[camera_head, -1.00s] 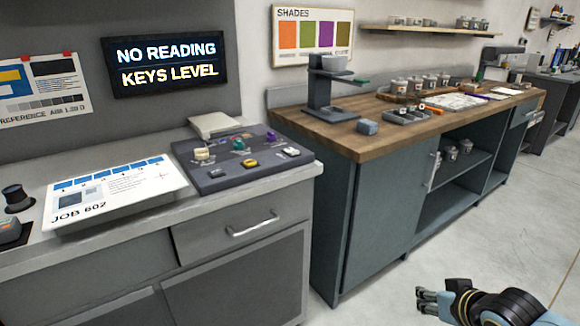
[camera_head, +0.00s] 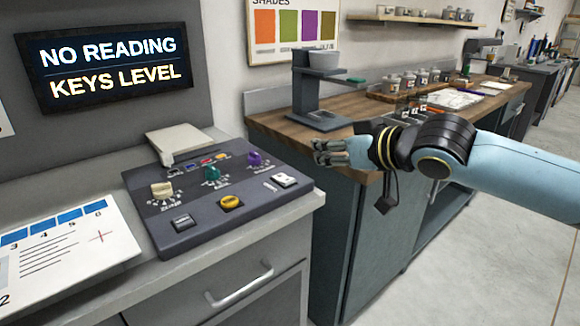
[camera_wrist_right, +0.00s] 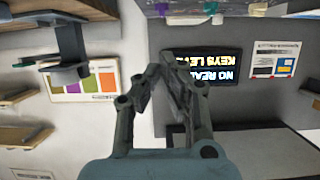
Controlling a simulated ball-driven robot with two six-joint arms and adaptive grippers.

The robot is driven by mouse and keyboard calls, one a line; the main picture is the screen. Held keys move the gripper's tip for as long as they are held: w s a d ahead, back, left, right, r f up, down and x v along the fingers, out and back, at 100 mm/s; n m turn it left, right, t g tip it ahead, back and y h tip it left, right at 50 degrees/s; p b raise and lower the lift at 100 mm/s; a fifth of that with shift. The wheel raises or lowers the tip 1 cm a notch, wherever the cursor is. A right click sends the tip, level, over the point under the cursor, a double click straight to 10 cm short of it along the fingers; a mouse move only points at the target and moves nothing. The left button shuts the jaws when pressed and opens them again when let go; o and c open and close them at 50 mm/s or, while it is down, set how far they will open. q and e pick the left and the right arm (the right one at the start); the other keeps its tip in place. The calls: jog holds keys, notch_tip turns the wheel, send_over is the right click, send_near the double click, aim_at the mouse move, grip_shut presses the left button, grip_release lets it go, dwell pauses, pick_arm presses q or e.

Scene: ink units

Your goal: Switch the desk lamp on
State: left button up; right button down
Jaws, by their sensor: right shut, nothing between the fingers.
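I cannot make out a desk lamp for certain in either view. A dark control panel (camera_head: 215,225) lies on the grey counter, with cream, green and purple knobs, a yellow button (camera_head: 231,202), a grey key (camera_head: 182,221) and a white switch (camera_head: 285,180). My right gripper (camera_head: 320,152) is shut and empty, in the air to the right of the panel, apart from it in the picture. In the right wrist view its fingers (camera_wrist_right: 165,72) meet at the tips, and part of the panel (camera_wrist_right: 225,10) shows upside down at the top edge. My left gripper is not in view.
A wall display (camera_head: 110,65) reads "NO READING KEYS LEVEL". A printed job sheet (camera_head: 70,250) lies left of the panel.

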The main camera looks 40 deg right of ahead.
jog(key=shift+b+x, duration=0.55)
jog(key=shift+x, duration=0.85)
jog(key=b, duration=0.1)
send_over(295, 187)
jog(key=f, duration=0.1)
jog(key=w+f, duration=0.1)
jog(key=shift+f, duration=0.35)
jog(key=f, duration=0.3)
jog(key=shift+s+f, duration=0.15)
jog(key=shift+s, duration=0.05)
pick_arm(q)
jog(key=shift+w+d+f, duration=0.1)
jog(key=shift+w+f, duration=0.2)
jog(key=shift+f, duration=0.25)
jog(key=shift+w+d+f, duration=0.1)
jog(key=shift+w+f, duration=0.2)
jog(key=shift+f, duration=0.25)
pick_arm(e)
jog(key=shift+f, duration=0.4)
jog(key=shift+s+f, duration=0.1)
jog(key=shift+s+f, duration=0.2)
jog(key=shift+f, duration=0.35)
jog(key=shift+r, duration=0.15)
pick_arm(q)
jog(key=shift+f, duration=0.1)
